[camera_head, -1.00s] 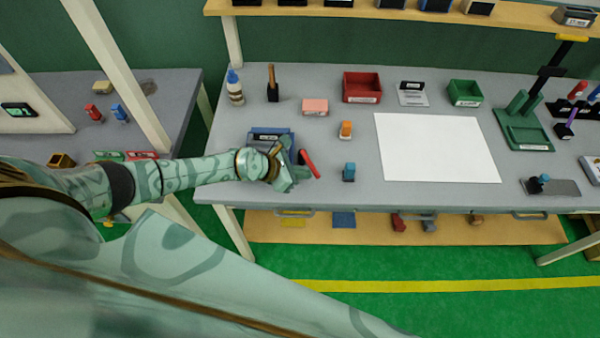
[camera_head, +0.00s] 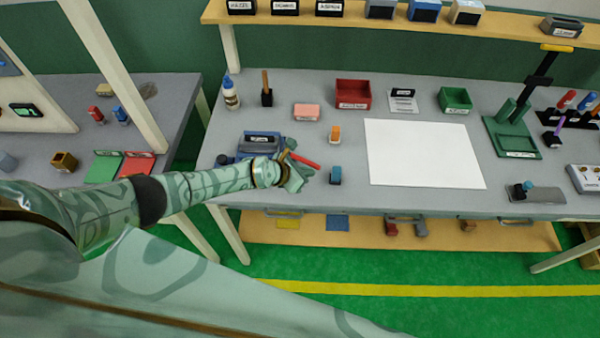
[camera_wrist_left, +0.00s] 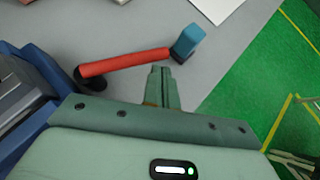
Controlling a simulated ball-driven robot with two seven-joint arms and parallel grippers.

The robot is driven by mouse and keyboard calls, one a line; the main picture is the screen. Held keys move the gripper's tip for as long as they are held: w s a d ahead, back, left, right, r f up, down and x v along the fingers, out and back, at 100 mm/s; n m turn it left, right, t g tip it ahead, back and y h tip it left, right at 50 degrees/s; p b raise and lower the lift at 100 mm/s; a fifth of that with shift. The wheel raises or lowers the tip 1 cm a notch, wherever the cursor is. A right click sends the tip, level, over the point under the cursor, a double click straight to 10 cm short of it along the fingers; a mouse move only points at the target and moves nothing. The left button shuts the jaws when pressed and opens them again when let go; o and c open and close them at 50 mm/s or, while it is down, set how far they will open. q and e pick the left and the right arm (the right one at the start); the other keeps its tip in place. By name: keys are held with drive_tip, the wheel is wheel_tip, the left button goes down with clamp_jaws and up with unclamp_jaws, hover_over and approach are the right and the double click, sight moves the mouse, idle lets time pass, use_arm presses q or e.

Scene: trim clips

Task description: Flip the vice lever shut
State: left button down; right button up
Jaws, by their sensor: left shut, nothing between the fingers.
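The blue vice (camera_head: 262,142) with grey jaws sits near the front left of the grey bench; part of it shows at the left of the left wrist view (camera_wrist_left: 22,95). Its red lever (camera_head: 303,160) points to the right, slightly toward the front edge. In the left wrist view the lever (camera_wrist_left: 125,62) runs from a dark pivot across the bench. My left gripper (camera_head: 297,178) is shut and empty on the front side of the lever. Its fingertips (camera_wrist_left: 160,72) are close against the lever; I cannot tell if they touch. My right gripper is not in view.
A small blue block (camera_head: 335,175) stands just right of the lever's end. An orange block (camera_head: 335,133) and a pink block (camera_head: 307,111) are behind. A white sheet (camera_head: 425,153) lies to the right. The bench's front edge is close to my gripper.

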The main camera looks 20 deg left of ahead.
use_arm(q)
drive_tip(key=shift+w+d, duration=0.35)
drive_tip(key=shift+w, duration=0.25)
drive_tip(key=shift+r, duration=0.1)
idle(0.3)
